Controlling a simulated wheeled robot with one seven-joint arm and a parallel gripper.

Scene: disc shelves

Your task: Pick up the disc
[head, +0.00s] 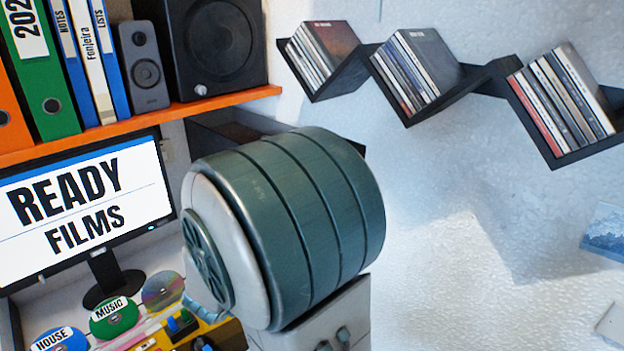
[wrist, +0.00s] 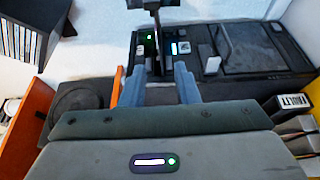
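A shiny rainbow-tinted disc (head: 162,290) stands at the lower left in the head view, just left of my arm. Beside it are a green disc labelled MUSIC (head: 114,316) and a blue disc labelled HOUSE (head: 62,340), cut off by the bottom edge. I cannot tell which disc the task means. My gripper (wrist: 158,72) shows in the wrist view with its two blue-grey fingers apart and nothing visibly held. Dark equipment lies beyond the fingers. My gripper is hidden in the head view, and I make out no loose disc in the wrist view.
A monitor (head: 80,205) reading READY FILMS stands left of my arm. Above it an orange shelf (head: 200,112) holds binders and speakers. Zigzag wall shelves (head: 478,82) hold disc cases. A box marked FAULTY (wrist: 292,101) is at the right. The wall at right is mostly open.

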